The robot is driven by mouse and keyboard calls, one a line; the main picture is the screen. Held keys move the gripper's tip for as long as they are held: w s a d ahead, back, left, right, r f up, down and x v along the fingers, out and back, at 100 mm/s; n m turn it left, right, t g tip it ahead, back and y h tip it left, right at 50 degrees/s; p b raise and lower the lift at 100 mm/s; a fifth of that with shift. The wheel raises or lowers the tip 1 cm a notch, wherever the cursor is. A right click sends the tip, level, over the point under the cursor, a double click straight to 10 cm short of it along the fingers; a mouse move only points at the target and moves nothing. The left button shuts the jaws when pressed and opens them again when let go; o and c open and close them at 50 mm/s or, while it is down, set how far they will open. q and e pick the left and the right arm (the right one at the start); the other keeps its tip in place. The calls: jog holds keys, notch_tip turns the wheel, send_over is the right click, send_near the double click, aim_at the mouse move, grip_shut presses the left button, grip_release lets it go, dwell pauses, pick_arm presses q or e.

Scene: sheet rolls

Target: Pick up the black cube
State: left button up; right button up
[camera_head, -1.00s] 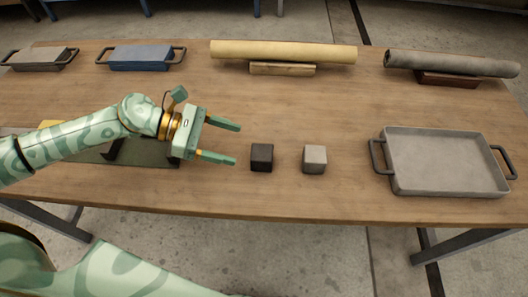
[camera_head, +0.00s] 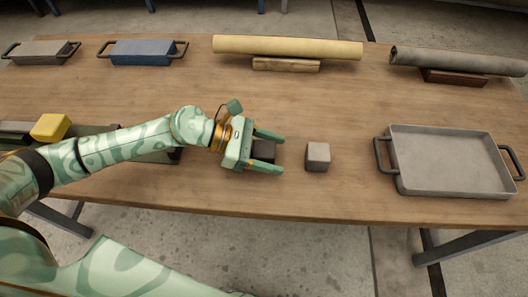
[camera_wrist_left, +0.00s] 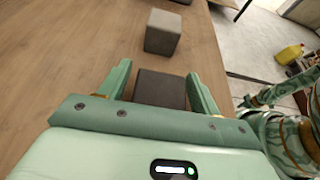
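The black cube (camera_head: 264,151) sits on the wooden table between the two fingers of my left gripper (camera_head: 268,152). In the left wrist view the black cube (camera_wrist_left: 160,88) lies between the fingertips of my left gripper (camera_wrist_left: 160,82), its near part hidden by the gripper body. The fingers are open, with a gap visible beside the cube. A grey cube (camera_head: 317,156) stands just to the right, apart from the gripper; it also shows in the left wrist view (camera_wrist_left: 162,33). My right gripper is not clearly in view.
A grey tray with handles (camera_head: 450,185) lies on the right of the wooden table (camera_head: 340,110). A yellow roll (camera_head: 288,47) and a dark grey roll (camera_head: 455,61) lie at the back. A blue handled block (camera_head: 142,52) is at the back left. A yellow block (camera_head: 51,127) is at the left.

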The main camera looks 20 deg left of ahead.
pick_arm(q)
jog(key=c, duration=0.8)
